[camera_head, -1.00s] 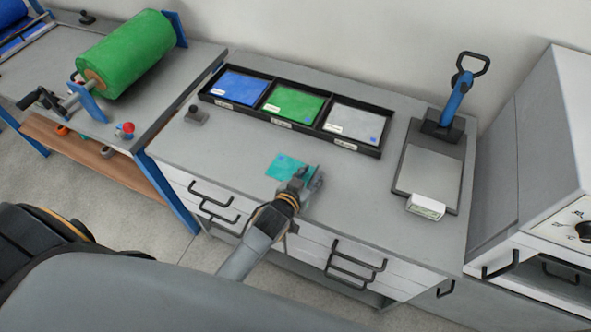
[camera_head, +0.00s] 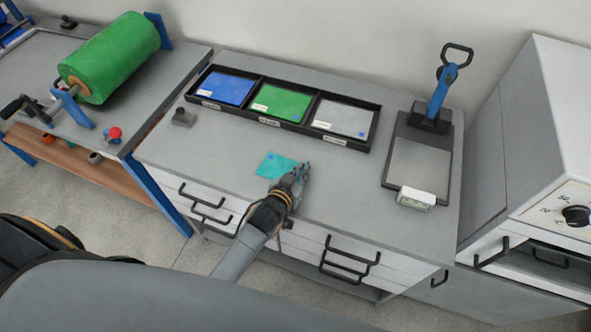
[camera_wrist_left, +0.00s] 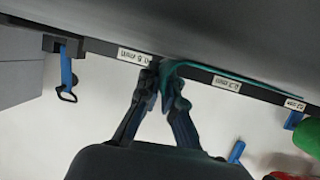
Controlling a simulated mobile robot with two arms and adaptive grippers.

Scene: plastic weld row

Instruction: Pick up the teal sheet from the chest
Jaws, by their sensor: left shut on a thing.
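The teal sheet (camera_head: 274,165) is a small thin rectangle over the front part of the chest's grey top (camera_head: 225,150). My left gripper (camera_head: 303,170) is at its right edge in the head view, shut on it. In the left wrist view the fingertips (camera_wrist_left: 163,72) are together at the thin teal edge of the sheet (camera_wrist_left: 205,70). The fingers hide the gripped edge. I cannot tell whether the sheet is off the top. My right gripper is not in view.
A black tray (camera_head: 263,122) with blue, green and grey sheets stands behind. A blue-handled press (camera_head: 437,105) and a small white box (camera_head: 416,198) are at the right. A small grey block (camera_head: 184,117) is at the left. The top right of the gripper is clear.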

